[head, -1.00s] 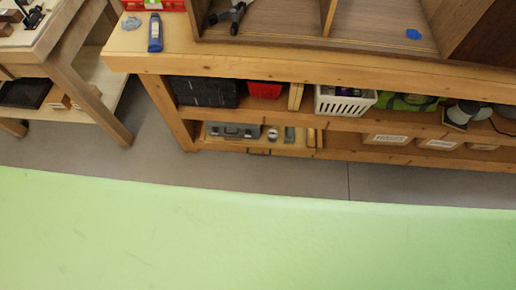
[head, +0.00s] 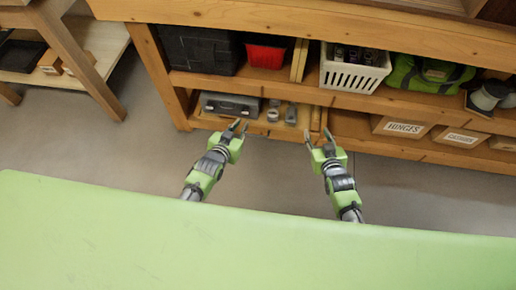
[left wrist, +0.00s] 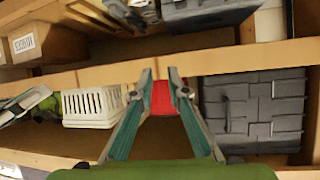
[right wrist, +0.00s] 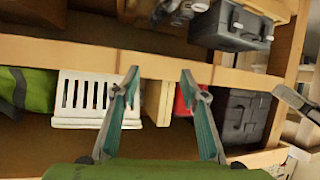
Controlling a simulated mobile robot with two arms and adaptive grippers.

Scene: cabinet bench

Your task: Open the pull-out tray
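The pull-out tray (head: 262,130) is a shallow light-wood tray on the lower left shelf of the bench. It carries a grey toolbox (head: 230,105) and several small grey items. It appears pushed in; its front is partly covered by my left gripper. My left gripper (head: 239,126) is open and empty, in front of the tray's middle. My right gripper (head: 318,136) is open and empty, near the tray's right end. Neither visibly touches the tray. In the left wrist view the open fingers (left wrist: 161,74) point toward the shelving; the right fingers (right wrist: 160,75) are spread wider.
The shelf above holds a black case (head: 198,48), a red bin (head: 265,55), a white basket (head: 352,75) and a green bag (head: 430,75). Cardboard boxes (head: 402,127) stand right of the tray. A bench leg (head: 160,80) is at the left. Floor in front is clear.

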